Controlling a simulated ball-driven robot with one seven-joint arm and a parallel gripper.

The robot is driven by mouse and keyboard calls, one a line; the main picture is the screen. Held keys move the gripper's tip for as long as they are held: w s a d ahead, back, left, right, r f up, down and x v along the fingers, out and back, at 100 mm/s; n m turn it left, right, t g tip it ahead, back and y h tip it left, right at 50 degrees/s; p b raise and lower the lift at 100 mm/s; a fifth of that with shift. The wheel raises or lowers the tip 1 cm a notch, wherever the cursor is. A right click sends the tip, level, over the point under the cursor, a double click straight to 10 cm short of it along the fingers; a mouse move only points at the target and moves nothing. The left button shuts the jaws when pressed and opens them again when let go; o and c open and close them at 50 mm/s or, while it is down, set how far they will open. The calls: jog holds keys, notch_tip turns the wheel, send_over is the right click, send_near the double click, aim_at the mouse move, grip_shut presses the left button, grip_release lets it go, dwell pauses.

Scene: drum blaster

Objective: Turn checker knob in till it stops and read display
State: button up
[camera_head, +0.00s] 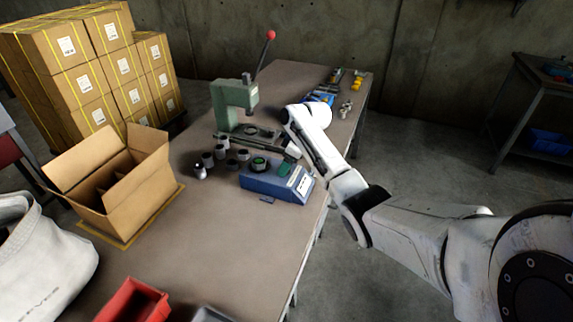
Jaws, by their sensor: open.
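The checker (278,184) is a blue box near the right edge of the workbench. A black ring with a green centre (259,162) sits on its top left, and a dark green display panel (285,168) is on its top right. The display is too small to read. A white label is on its right front. I cannot make out the knob for certain. My gripper (292,150) is at the back right of the checker, under my white wrist. It is mostly hidden by my arm, and I cannot tell whether it touches the checker.
A green press (237,103) with a red-knobbed lever stands behind the checker. Several small grey cylinders (220,152) stand left of it. An open carton (150,180), a white sack (40,255) and a red bin (135,303) are at left.

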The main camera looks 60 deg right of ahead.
jog(key=shift+w+f, duration=0.2)
jog(key=shift+f, duration=0.3)
jog(key=c, duration=1)
